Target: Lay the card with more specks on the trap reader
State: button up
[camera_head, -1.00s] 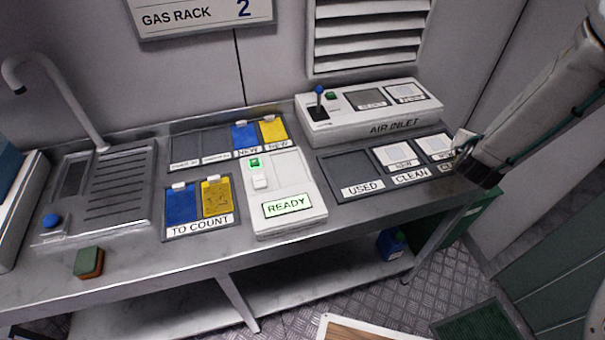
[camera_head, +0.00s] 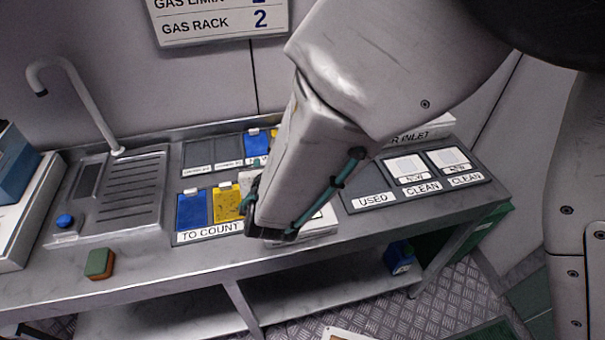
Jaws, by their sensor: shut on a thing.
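A blue card (camera_head: 191,211) and a yellow card (camera_head: 227,205) lie side by side in the TO COUNT tray (camera_head: 210,235). The yellow one shows dark marks; I cannot make out specks on the blue one. The white trap reader (camera_head: 318,224) is mostly covered by my arm, and its display is hidden. My gripper (camera_head: 271,234) is over the reader's left side, just right of the yellow card. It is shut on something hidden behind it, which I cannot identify.
The USED/CLEAN tray (camera_head: 369,199) lies to the right with two white pads. The NEW tray (camera_head: 198,156) is behind, partly covered. A sink (camera_head: 118,195) and a green-brown sponge (camera_head: 100,263) are at left.

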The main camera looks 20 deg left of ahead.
jog(key=s+a, duration=0.4)
jog(key=s, duration=0.1)
jog(key=shift+n+g+y, duration=0.4)
jog(key=w+d, duration=0.2)
jog(key=w, duration=0.2)
jog(key=w+d+f, duration=0.1)
jog(key=w+d, duration=0.2)
jog(key=w, duration=0.2)
jog(key=w+d, duration=0.3)
jog(key=w, duration=0.1)
jog(key=shift+w+d+f, duration=0.2)
jog(key=shift+w+f, duration=0.05)
jog(key=shift+f, duration=0.05)
notch_tip(320, 180, down, 4)
jog(key=shift+s+a+r, duration=0.1)
jog(key=shift+r, duration=0.15)
jog(key=o, duration=0.9)
jog(key=shift+o, duration=0.2)
jog(key=v, duration=1.2)
